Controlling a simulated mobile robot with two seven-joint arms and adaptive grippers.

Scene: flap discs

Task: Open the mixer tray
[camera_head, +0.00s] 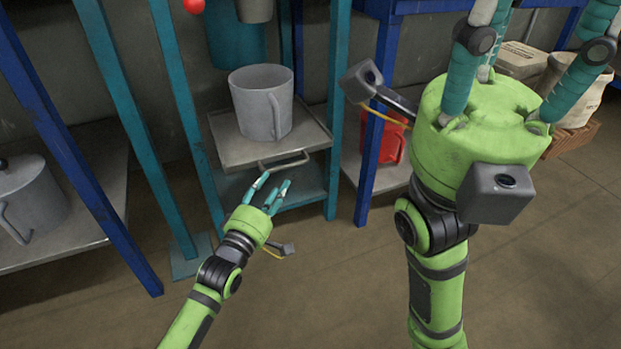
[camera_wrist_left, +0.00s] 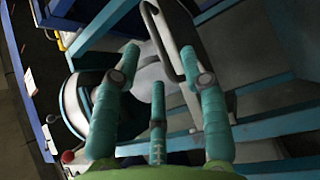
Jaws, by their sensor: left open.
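The mixer tray (camera_head: 228,152) is a grey metal shelf-like tray in the teal frame, with a bar handle (camera_head: 284,162) on its front edge. A grey pitcher (camera_head: 262,103) stands upright on it. My left gripper (camera_head: 268,185) is open and empty, just in front of and below the handle, with its fingers pointing toward it.
Teal posts (camera_head: 192,120) flank the tray. A lidded grey pot (camera_head: 30,195) stands on a shelf at the left. A red container (camera_head: 388,140) sits on the blue rack to the right. Sacks (camera_head: 575,90) lie at the far right. The floor (camera_head: 330,270) in front is clear.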

